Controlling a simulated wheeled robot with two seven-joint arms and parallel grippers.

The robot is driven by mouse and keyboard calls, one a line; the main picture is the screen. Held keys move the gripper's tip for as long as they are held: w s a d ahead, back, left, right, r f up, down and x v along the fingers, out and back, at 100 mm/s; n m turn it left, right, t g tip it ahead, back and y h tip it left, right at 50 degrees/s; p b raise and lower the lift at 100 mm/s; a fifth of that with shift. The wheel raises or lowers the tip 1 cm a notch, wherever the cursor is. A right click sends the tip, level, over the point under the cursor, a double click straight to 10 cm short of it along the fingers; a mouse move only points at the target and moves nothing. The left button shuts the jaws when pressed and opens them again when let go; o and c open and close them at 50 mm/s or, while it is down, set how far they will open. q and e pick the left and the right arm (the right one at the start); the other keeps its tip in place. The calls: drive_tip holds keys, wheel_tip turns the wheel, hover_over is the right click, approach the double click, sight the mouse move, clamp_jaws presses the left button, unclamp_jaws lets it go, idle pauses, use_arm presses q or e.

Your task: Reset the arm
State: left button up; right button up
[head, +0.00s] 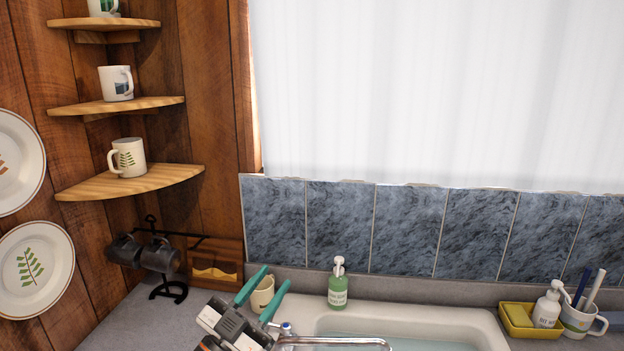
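My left gripper (275,275) comes up from the bottom edge, left of the sink. Its two teal fingers are spread apart and point up and slightly right. A cream mug (262,295) shows in the gap between the fingers and looks to stand on the counter behind them; I cannot tell whether it touches them. My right gripper is not in view.
The sink (480,326) and chrome faucet (345,342) lie right of the gripper. A green soap bottle (338,286) stands behind. A black mug rack (167,288) is at left, below corner shelves (135,182). A yellow tray (518,327) and a toothbrush cup (578,320) are at right.

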use_arm(q)
drive_tip(key=s+a+f+n+g+y, duration=0.2)
drive_tip(key=s+a+f+n+y, duration=0.3)
drive_tip(key=f+y, duration=0.4)
drive_tip(key=s+a+f+n+g+y, duration=0.3)
drive_tip(key=a+f+n+y, duration=0.3)
drive_tip(key=a+f, duration=0.3)
drive_tip(key=s+f+m+g, duration=0.1)
drive_tip(key=s+f+g, duration=0.45)
drive_tip(key=s, duration=0.45)
drive_tip(key=s+f+m+g, duration=0.1)
drive_tip(key=s+f+g, duration=0.3)
drive_tip(key=s+f, duration=0.4)
drive_tip(key=s+f+g+b, duration=0.1)
drive_tip(key=s+f+b, duration=0.15)
drive_tip(key=f, duration=1.45)
drive_tip(key=s+f+g+b, duration=0.1)
drive_tip(key=f+b, duration=0.3)
drive_tip(key=f, duration=1.2)
drive_tip(key=s+a+f+b, duration=0.2)
drive_tip(key=s+f+b, duration=0.3)
drive_tip(key=s+f, duration=1)
wheel_tip(320, 180, down, 4)
drive_tip(key=shift+s+a+f+g+h, duration=0.25)
drive_tip(key=shift+s+g+h, duration=0.1)
drive_tip(key=shift+g, duration=0.1)
